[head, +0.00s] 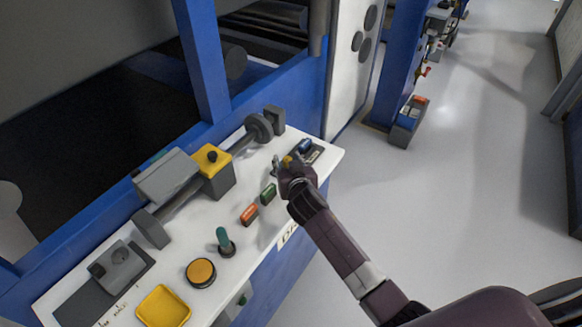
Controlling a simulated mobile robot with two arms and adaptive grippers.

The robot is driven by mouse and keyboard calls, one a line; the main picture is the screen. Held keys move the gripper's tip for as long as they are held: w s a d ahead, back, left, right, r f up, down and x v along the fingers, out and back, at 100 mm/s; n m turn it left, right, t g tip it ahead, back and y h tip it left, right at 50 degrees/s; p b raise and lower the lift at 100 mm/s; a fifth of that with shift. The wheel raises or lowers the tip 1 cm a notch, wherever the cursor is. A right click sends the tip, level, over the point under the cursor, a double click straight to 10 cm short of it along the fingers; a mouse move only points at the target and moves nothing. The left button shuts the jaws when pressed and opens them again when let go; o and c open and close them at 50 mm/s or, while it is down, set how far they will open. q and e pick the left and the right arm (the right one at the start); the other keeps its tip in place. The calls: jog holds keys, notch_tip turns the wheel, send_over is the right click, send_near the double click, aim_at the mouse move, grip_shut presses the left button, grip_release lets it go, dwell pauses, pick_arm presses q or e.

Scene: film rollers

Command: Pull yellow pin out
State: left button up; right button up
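A small yellow bit, which may be the pin (288,161), shows at the fingers of my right gripper (284,163), near the far right end of the white panel (215,223). My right arm reaches in from the lower right, and its gripper is low over the panel. The fingers and wrist hide most of the yellow bit. I cannot tell whether the fingers are closed on it or only beside it. My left gripper is out of view.
Close by are a blue part (305,146), a green button (268,194) and an orange-red button (249,214). A teal-topped lever (225,240), round yellow button (201,272), yellow tray (164,306) and yellow block (212,161) stand further left. Open floor lies right.

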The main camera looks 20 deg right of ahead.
jog(key=v, duration=1.1)
jog(key=shift+s, duration=0.25)
